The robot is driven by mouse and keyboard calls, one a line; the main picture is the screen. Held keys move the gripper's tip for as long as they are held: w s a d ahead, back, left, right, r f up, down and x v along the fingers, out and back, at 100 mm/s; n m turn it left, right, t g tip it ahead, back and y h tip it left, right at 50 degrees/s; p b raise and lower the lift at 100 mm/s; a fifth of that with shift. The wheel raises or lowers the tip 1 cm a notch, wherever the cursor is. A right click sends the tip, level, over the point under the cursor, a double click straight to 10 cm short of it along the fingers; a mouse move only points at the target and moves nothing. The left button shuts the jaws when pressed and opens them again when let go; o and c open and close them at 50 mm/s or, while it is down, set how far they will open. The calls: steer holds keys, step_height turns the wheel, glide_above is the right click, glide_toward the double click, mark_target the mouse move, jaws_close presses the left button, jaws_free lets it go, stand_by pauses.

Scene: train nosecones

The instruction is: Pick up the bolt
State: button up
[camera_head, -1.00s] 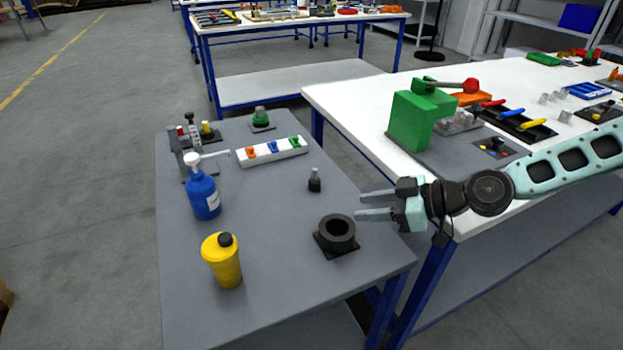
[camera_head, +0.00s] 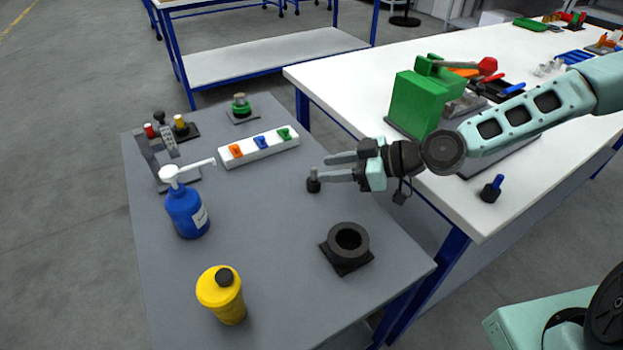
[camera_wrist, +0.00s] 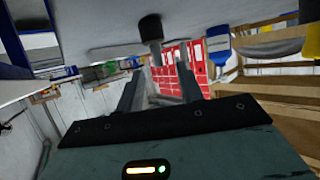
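The bolt (camera_head: 313,183) stands upright on the grey table, with a dark wide base and a thinner grey shank on top. My gripper (camera_head: 326,168) is open beside it, to its right, with its fingers level and pointing left at it. In the wrist view, which is upside down, the bolt (camera_wrist: 150,28) shows just beyond the fingertips of my gripper (camera_wrist: 160,73), its shank in line with the gap. The fingers hold nothing. The head view does not show clearly whether a fingertip touches the bolt.
On the grey table are a black ring holder (camera_head: 348,242), a yellow bottle (camera_head: 222,298), a blue pump bottle (camera_head: 187,212) and a white switch strip (camera_head: 260,147). A white table (camera_head: 345,85) adjoins at right, with a green block (camera_head: 415,103) and a blue-topped piece (camera_head: 492,189).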

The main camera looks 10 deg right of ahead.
mark_target(314, 169)
steer(key=x, duration=0.5)
steer(key=shift+w+f+p, duration=0.1)
steer(key=shift+w+p, duration=0.05)
steer(key=shift+p, duration=0.2)
steer(key=shift+d, duration=0.1)
jaws_close()
